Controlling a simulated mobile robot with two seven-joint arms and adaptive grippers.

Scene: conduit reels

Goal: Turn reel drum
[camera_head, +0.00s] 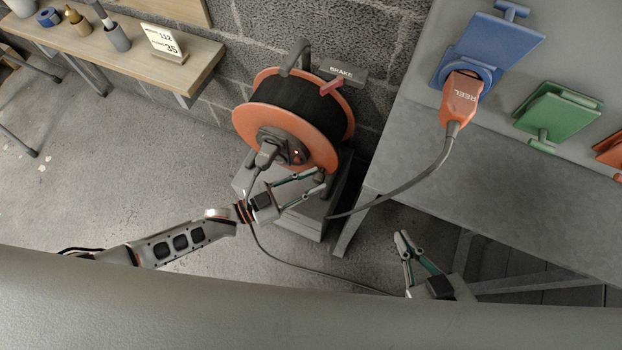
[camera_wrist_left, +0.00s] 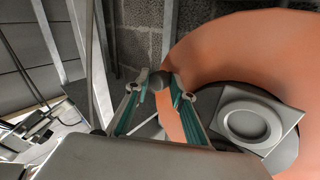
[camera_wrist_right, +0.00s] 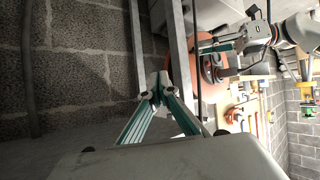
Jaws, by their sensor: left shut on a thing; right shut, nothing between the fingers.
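The reel drum (camera_head: 252,119) has orange flanges and dark cable wound between them. It stands upright in a dark frame on a grey box. Its orange flange fills the right of the left wrist view (camera_wrist_left: 230,45). My left gripper (camera_head: 317,179) is at the drum's lower right edge, shut on a dark round knob (camera_wrist_left: 158,80); the fingers partly hide it. A dark plug (camera_head: 266,154) sits in the drum's hub. A red brake lever (camera_head: 332,86) is at the top right, by the BRAKE label (camera_head: 341,73). My right gripper (camera_head: 407,244) is shut and empty, away from the drum.
An orange REEL plug (camera_head: 460,98) sits in a blue socket (camera_head: 492,50) on the right grey bench; its cable (camera_head: 400,193) runs down towards the drum. Another cable trails across the floor. A wooden bench (camera_head: 130,50) stands at upper left. A block wall is behind the drum.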

